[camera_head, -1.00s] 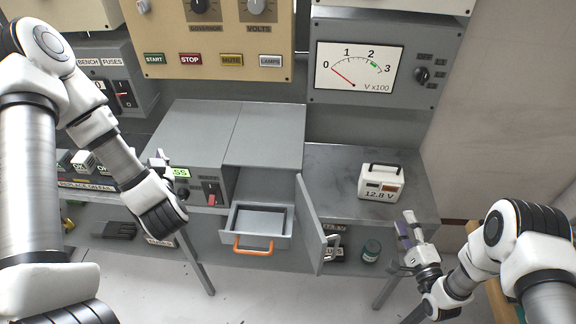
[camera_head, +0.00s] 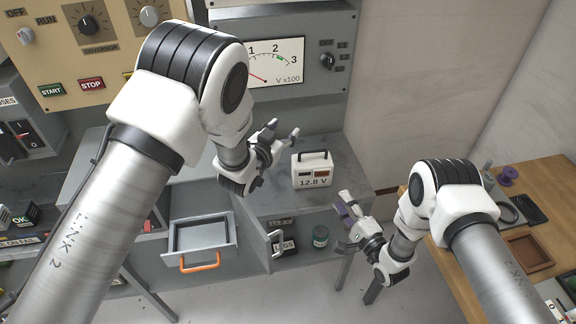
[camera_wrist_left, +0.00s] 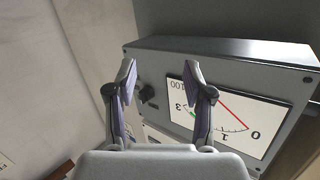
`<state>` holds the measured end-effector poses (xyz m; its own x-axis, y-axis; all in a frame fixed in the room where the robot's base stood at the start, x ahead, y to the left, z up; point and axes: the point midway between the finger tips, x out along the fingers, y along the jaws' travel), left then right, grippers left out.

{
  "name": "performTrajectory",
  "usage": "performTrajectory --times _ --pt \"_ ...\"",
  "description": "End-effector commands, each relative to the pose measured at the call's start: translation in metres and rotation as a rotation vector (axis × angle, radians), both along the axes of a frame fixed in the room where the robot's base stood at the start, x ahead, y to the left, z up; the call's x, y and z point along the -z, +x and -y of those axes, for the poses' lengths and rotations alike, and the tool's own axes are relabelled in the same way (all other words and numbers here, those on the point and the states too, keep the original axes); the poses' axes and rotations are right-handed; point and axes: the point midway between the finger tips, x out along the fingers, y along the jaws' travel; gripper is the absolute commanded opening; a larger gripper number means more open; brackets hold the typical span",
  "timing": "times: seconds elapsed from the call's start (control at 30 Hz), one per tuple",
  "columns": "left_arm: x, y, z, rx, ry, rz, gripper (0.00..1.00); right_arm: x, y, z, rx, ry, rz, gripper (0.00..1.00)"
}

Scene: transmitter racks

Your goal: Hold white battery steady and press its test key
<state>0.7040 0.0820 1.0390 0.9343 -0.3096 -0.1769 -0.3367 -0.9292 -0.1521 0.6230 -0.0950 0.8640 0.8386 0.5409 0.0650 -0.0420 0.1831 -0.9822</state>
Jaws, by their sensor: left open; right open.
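The white battery (camera_head: 312,170) stands upright on the grey bench top. It has a dark carrying handle, a small dark display and key area, and the marking 12.8 V on its front. My left gripper (camera_head: 284,131) is open and empty, to the left of the battery and apart from it. In the left wrist view its two fingers (camera_wrist_left: 160,85) are spread with nothing between them, and the battery is not seen there. My right gripper (camera_head: 343,207) is open and empty, below and right of the battery, near the bench's front edge. The test key is too small to make out.
A large meter (camera_head: 275,62) hangs on the panel behind the bench; it also shows upside down in the left wrist view (camera_wrist_left: 230,115). An open drawer (camera_head: 202,236) with an orange handle juts out at the left. A wooden table (camera_head: 540,205) is at the right.

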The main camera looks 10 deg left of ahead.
Motion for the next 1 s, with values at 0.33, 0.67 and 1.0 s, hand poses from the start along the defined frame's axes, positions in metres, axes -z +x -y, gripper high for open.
performTrajectory --times 0.33,0.67,1.0 --pt "0.089 -0.034 0.025 -0.003 -0.068 -0.256 0.52 0.000 0.000 0.000 0.000 0.000 0.000 0.42" --pt "0.110 0.014 0.042 -0.004 -0.069 -0.251 0.52 0.000 0.000 0.000 0.000 0.000 0.000 0.42" --pt "0.116 0.029 0.047 -0.004 -0.066 -0.253 0.52 0.000 0.000 0.000 0.000 0.000 0.000 0.42"
